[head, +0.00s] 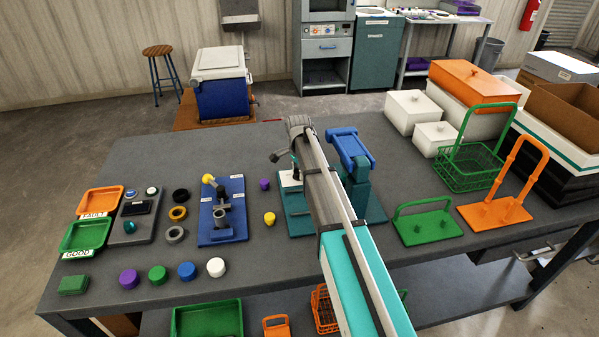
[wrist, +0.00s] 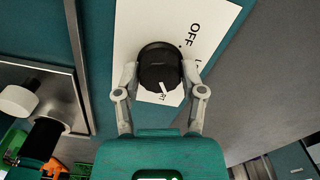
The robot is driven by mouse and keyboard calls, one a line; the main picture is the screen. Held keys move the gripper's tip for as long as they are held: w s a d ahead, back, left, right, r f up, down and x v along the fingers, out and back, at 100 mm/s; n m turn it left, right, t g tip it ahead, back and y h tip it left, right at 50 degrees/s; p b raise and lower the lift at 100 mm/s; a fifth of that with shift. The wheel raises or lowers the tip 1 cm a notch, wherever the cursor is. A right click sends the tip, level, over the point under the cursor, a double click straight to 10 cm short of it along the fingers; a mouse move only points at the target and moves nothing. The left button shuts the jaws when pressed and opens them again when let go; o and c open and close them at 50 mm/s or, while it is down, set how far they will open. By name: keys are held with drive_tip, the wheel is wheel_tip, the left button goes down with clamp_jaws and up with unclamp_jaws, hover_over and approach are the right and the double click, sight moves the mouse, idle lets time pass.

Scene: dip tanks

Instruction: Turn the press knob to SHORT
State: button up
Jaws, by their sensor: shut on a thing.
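The black round press knob (wrist: 157,58) sits on a white label plate (wrist: 128,35) in the wrist view. My gripper (wrist: 160,75) has one finger on each side of the knob and is shut on it. In the head view, the teal press base (head: 299,222) is partly behind my arm, which hides the knob and fingers.
A blue-topped teal fixture (head: 350,147) stands close right of my arm. Green and orange baskets and racks stand at the right.

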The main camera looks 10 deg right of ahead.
drive_tip(key=shift+m, duration=0.5)
drive_tip(key=o, duration=1.1)
drive_tip(key=shift+o, duration=0.2)
